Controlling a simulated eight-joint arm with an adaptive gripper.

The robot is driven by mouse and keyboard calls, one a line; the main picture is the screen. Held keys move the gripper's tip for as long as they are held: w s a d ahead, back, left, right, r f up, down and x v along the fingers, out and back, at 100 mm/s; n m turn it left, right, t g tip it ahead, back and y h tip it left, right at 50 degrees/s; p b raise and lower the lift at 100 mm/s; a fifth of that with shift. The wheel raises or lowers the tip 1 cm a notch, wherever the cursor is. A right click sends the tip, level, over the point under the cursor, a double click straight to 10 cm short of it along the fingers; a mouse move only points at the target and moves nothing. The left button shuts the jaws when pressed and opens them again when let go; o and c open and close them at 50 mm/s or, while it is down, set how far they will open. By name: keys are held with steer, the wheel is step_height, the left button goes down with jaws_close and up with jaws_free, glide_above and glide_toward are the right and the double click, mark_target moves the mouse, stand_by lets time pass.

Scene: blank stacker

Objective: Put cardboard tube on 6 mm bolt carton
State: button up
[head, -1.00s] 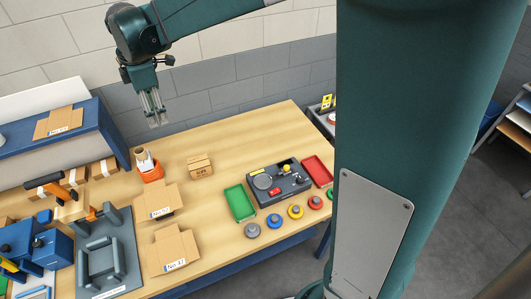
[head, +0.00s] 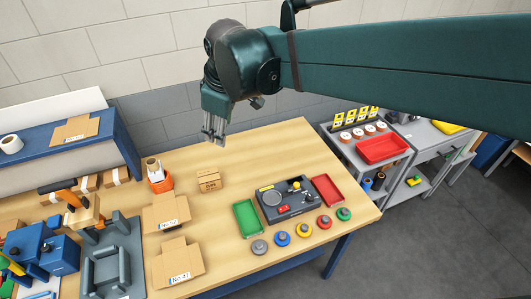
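A short, upright brown-and-white tube (head: 153,166), which looks like the cardboard tube, stands in or against an orange holder (head: 160,184) at the back left of the bench. I cannot tell how deep it sits. A small closed brown carton (head: 209,181) with dark print stands to its right. It looks like the bolt carton, but the print is too small to read. My gripper (head: 214,138) hangs above the back of the bench, behind and above the carton. Its fingers point down, look apart and hold nothing.
The wooden bench (head: 280,150) is clear behind the carton. A grey device (head: 287,205), green tray (head: 248,218), red tray (head: 327,190) and several coloured knobs stand right. Flattened cartons (head: 178,262) lie in front. A blue shelf (head: 45,158) and orange-handled tool (head: 85,212) are left.

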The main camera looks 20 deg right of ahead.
steer(key=s+d+f+m+t, duration=0.1)
steer(key=s+d+f+m, duration=0.1)
steer(key=s+d+m, duration=0.3)
steer(key=s+d+f+m+t, duration=0.2)
steer(key=s+d+m, duration=0.3)
steer(key=s, duration=0.6)
steer(key=shift+s+f+h, duration=0.35)
steer(key=shift+f+h, duration=0.05)
steer(key=shift+f, duration=0.25)
